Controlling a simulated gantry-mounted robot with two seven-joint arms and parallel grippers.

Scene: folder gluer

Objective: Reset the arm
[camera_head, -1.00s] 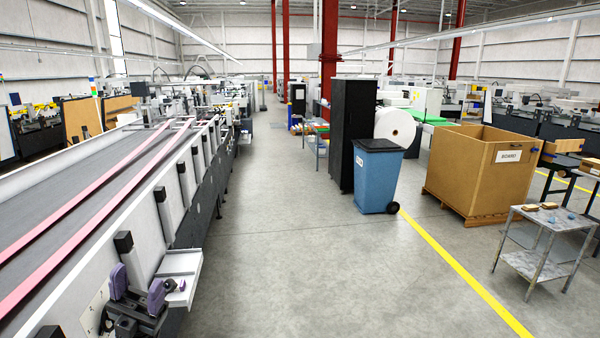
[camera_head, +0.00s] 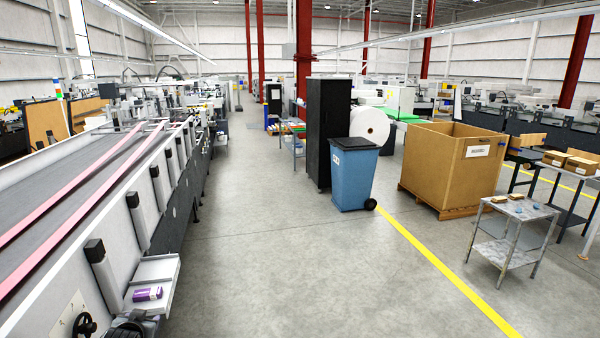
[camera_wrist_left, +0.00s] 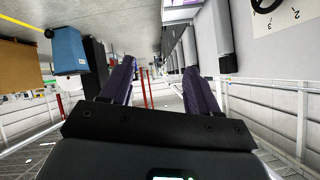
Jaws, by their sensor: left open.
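My left gripper (camera_wrist_left: 160,72) shows in the left wrist view with its two dark purple fingers spread apart and nothing between them. In the head view its fingers do not show. A purple and white box (camera_head: 147,293) lies in the small white tray (camera_head: 156,270) on the side of the long machine (camera_head: 75,255) at the left. My right gripper is in neither view.
A dark hand knob (camera_head: 85,325) sits on the machine's numbered dial plate. A blue bin (camera_head: 352,180), a large cardboard box (camera_head: 450,170) on a pallet and a grey metal cart (camera_head: 510,215) stand to the right. The floor between is clear.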

